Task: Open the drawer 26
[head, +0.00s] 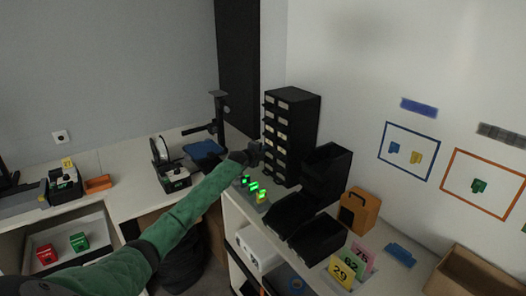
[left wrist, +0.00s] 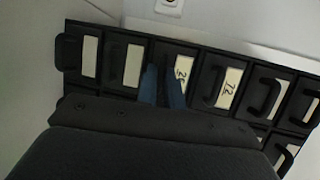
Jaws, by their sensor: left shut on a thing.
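A black drawer cabinet (head: 296,146) stands on the bench against the wall, with its drawers stacked in columns. In the left wrist view its front appears turned sideways, with black handles and white labels. One label (left wrist: 183,73) seems to read 26, though the last digit is unclear. My left gripper (head: 253,153) is at the cabinet front. Its blue fingers (left wrist: 162,88) are shut on the handle beside that label; the handle is mostly hidden between them. The drawer looks about flush with its neighbours. My right gripper is not in view.
Black open bins (head: 291,213) and an orange box (head: 358,211) stand right of the cabinet. Small items with green displays (head: 254,187) sit below my left gripper. Numbered cards (head: 343,273) stand near the front edge. A black stand (head: 217,115) is behind my arm.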

